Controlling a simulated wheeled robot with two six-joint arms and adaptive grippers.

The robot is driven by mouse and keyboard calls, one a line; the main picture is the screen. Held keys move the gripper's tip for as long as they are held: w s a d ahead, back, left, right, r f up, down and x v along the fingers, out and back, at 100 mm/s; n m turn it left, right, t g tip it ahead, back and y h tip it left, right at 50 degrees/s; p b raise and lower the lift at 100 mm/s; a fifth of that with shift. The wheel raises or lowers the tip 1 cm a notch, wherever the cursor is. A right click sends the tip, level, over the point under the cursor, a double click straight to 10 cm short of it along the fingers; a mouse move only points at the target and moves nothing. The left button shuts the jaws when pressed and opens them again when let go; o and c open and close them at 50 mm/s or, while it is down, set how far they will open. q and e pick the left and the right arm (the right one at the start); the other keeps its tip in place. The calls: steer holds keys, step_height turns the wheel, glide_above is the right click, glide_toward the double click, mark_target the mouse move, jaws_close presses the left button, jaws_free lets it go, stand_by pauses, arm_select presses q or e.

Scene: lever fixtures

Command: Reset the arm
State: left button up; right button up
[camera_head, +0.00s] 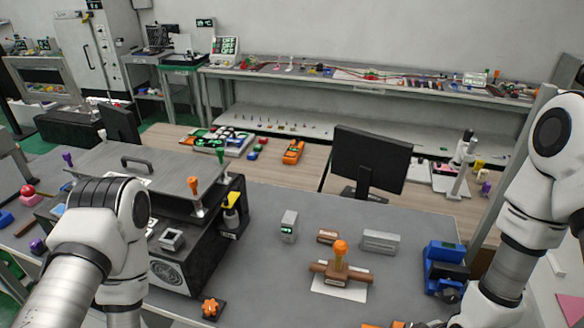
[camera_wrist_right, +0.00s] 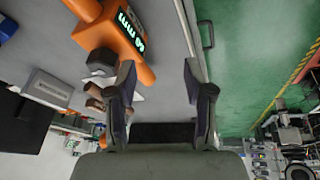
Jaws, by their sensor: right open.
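A lever fixture with a brown crossbar and an upright orange-topped handle (camera_head: 340,262) stands on a white plate on the grey table in the head view. Its brown parts seem to show partly behind a finger in the right wrist view. An orange device (camera_wrist_right: 128,38) with a lit "mm" display and a black knob (camera_wrist_right: 101,62) lies close to my right gripper's left finger in that view. My right gripper (camera_wrist_right: 163,78) is open, with nothing between its fingers. My left arm shows at the left, but its gripper is out of the head view.
A blue device (camera_head: 443,266) stands right of the lever fixture. A dark machine (camera_head: 195,240) and an orange star knob (camera_head: 212,308) are at the left. Bare table lies between.

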steer(key=s+d+f+m+g+h, duration=0.2)
steer(key=s+f+m+g, duration=0.1)
steer(key=s+f+m, duration=0.9)
step_height(320, 180, down, 7)
steer(key=b, duration=0.7)
steer(key=shift+s+n+h, duration=0.3)
steer(key=shift+s+n, duration=0.1)
steer(key=shift+r, duration=0.1)
